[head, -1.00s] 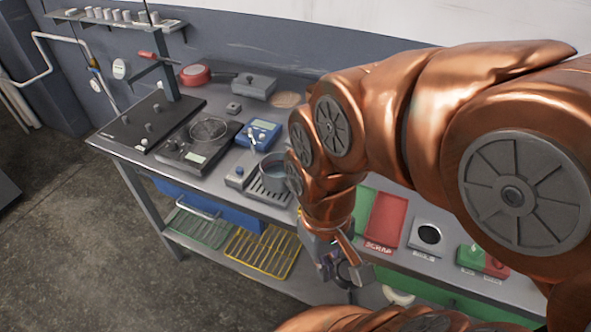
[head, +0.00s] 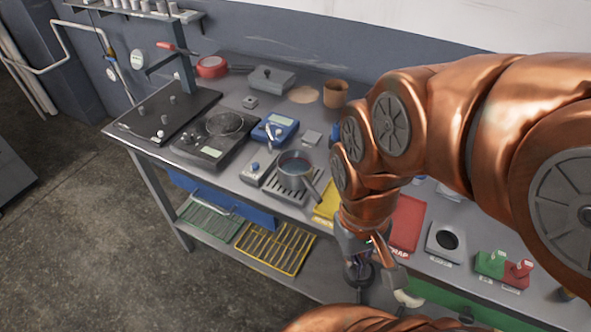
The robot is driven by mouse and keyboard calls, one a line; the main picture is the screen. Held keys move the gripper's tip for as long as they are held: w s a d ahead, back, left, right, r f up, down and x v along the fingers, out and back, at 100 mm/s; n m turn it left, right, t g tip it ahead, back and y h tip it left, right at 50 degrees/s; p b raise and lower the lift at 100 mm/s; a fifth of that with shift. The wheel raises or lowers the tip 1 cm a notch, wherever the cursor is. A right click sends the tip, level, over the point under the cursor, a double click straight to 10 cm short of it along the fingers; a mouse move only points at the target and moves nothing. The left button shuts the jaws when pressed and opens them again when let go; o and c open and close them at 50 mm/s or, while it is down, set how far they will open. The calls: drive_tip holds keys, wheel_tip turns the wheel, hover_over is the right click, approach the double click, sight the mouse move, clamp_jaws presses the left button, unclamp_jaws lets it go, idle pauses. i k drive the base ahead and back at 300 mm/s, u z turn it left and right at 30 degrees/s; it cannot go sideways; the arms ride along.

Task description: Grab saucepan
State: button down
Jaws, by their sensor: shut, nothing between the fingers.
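The saucepan (head: 294,172) is a small grey pan standing on a slotted metal rack (head: 284,187) near the front edge of the bench. My gripper (head: 375,292) hangs in front of the bench, below the top's front edge, to the right of and lower than the saucepan. It is apart from the pan and holds nothing. The fingertips are small and partly dark in this view.
A brown cup (head: 335,93) and red pan (head: 212,67) stand at the back. A yellow tray (head: 327,207) and red scrap tray (head: 407,224) lie to the right. Wire baskets (head: 275,248) sit on the lower shelf.

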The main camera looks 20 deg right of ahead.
sight(294, 167)
drive_tip(key=k, duration=1.25)
drive_tip(key=u, duration=0.7)
drive_tip(key=i, duration=0.9)
drive_tip(key=z, duration=0.25)
